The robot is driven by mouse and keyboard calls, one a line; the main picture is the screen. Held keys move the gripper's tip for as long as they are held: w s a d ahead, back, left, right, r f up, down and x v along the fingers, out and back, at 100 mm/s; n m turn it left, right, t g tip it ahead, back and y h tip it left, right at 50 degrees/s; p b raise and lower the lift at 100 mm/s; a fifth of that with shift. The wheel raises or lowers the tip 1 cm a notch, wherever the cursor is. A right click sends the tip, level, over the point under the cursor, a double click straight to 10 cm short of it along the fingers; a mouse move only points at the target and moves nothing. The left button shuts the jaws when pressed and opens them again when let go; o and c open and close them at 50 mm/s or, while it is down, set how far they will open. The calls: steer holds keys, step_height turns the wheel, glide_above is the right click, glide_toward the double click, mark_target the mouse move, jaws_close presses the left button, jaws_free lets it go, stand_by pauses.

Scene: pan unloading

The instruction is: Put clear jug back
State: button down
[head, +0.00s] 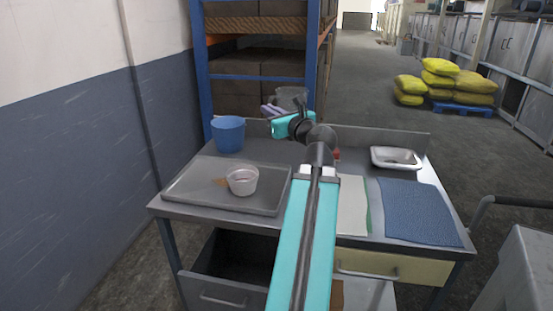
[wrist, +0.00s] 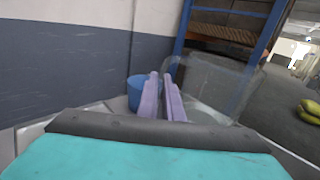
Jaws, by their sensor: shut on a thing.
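The clear jug (head: 291,97) is a see-through vessel beyond my arm, near the back edge of the table in the head view. My arm hides its lower part there, so I cannot tell whether it touches the table. The jug fills the area right of the fingers in the wrist view (wrist: 218,88) and looks tilted in that picture. My gripper (head: 270,111) has purple fingers, which are close together in the wrist view (wrist: 163,92) at the jug's left side. They are shut on the jug; the exact contact is not clear.
On the metal table (head: 310,232) are a blue bucket (head: 228,134), a tray (head: 190,184) with a small clear cup (head: 243,181), a white dish (head: 396,158), a pale cloth (head: 351,207) and a blue cloth (head: 420,212). The drawer (head: 226,266) is open. Shelving (head: 262,78) stands behind.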

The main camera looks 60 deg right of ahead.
step_height(320, 180, down, 11)
steer(key=b, duration=1)
steer(key=shift+f+b, duration=0.2)
steer(key=shift+b, duration=0.1)
steer(key=shift+w+d+r+p, duration=0.1)
steer(key=shift+w+r+p, duration=0.1)
steer(key=shift+p, duration=0.5)
steer(key=shift+w+d+p, duration=0.15)
steer(key=shift+d+p, duration=0.05)
steer(key=shift+p, duration=0.8)
steer(key=w+d+p, duration=0.1)
steer(key=p, duration=0.6)
steer(key=shift+w+d+f, duration=0.1)
steer(key=shift+w+f, duration=0.05)
steer(key=shift+w+d+p, duration=0.25)
steer(key=shift+p, duration=0.8)
steer(key=p+x, duration=0.2)
steer(key=p, duration=0.5)
steer(key=shift+s+d+f, duration=0.1)
steer(key=shift+d, duration=0.05)
steer(key=w+d+f+p, duration=0.1)
steer(key=w+d, duration=0.5)
steer(key=w, duration=0.1)
steer(key=shift+d+f, duration=0.15)
steer(key=shift+d, duration=0.2)
steer(key=shift+w, duration=0.15)
